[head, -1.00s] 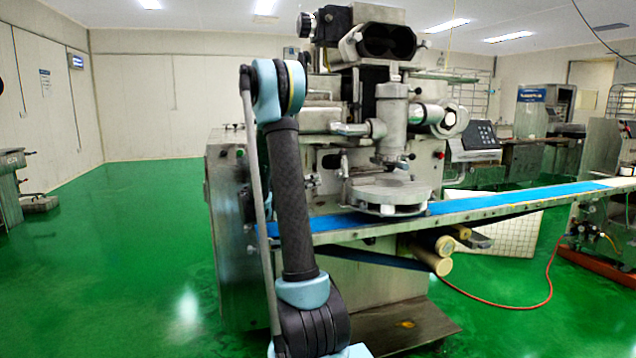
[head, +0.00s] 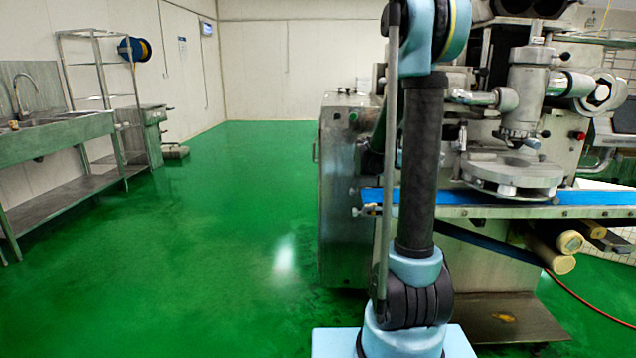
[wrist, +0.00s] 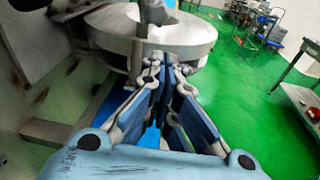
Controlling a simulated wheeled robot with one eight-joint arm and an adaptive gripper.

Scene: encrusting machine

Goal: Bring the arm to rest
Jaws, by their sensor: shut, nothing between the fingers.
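My gripper (wrist: 164,72) shows in the wrist view with its two fingers converging and the tips together, holding nothing. It is close to the encrusting machine's round metal plate (wrist: 185,40), which lies just beyond the fingertips; I cannot tell whether they touch. The blue belt (wrist: 103,105) passes below and to the left of the fingers. In the head view my arm stands upright in front of the encrusting machine (head: 345,190), and my gripper is hidden there. The round plate (head: 515,175) sits above the blue belt (head: 600,197) at the right.
A steel sink bench (head: 60,130) and a wire shelf (head: 90,75) stand along the left wall. The green floor (head: 230,220) between them and the machine is clear. Rollers (head: 550,255) stick out below the belt, and a red hose (head: 590,305) lies at the lower right.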

